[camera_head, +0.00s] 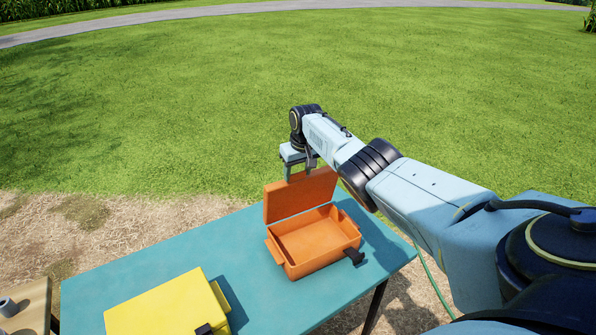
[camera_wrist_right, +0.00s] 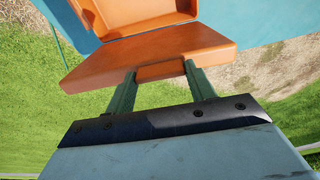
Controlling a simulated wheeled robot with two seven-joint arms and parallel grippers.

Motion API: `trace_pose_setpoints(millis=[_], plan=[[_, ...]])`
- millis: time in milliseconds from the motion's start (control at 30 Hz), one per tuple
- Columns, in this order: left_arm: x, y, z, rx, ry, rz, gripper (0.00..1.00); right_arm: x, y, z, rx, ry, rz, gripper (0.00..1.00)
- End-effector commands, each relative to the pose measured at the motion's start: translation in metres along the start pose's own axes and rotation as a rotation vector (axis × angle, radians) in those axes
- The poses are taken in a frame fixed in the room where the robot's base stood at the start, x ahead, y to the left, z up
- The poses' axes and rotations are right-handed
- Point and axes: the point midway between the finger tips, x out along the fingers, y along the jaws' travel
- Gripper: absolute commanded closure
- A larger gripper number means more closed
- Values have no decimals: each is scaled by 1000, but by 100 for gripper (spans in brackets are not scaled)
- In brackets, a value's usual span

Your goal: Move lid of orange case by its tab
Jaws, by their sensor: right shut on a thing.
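The orange case (camera_head: 313,243) sits open and empty on the blue table. Its lid (camera_head: 298,197) stands raised, roughly upright, at the case's back edge. In the right wrist view the lid (camera_wrist_right: 150,52) spans the middle, and its tab (camera_wrist_right: 161,71) lies between the two fingers. My right gripper (camera_head: 298,172) is above the lid's top edge. It also shows in the right wrist view (camera_wrist_right: 158,80), shut on the tab. In the head view the fingertips are partly hidden by the lid. My left gripper is in neither view.
A closed yellow case (camera_head: 165,306) lies on the blue table (camera_head: 215,257), left of the orange case. A dark latch (camera_head: 354,256) sticks out at the orange case's front. A wooden table (camera_head: 30,305) with a grey object is at the lower left. Grass lies beyond.

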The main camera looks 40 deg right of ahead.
Motion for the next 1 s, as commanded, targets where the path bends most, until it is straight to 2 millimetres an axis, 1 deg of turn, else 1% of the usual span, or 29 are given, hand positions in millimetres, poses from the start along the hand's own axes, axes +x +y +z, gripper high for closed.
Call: trace_pose_setpoints(millis=[167, 200, 367, 633, 767, 867, 1000], plan=[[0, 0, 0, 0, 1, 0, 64, -2, 0, -2, 0, 6, 0, 87], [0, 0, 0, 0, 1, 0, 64, -2, 0, -2, 0, 6, 0, 45], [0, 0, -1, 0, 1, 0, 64, -1, 0, -1, 0, 4, 0, 24], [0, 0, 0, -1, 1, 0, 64, -1, 0, -1, 0, 2, 0, 24], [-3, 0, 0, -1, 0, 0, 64, -6, 0, -1, 0, 3, 0, 24], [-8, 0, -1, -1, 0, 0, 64, -16, 1, -2, -1, 4, 0, 24], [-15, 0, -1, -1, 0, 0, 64, -36, 1, -2, -2, 5, 1, 24]])
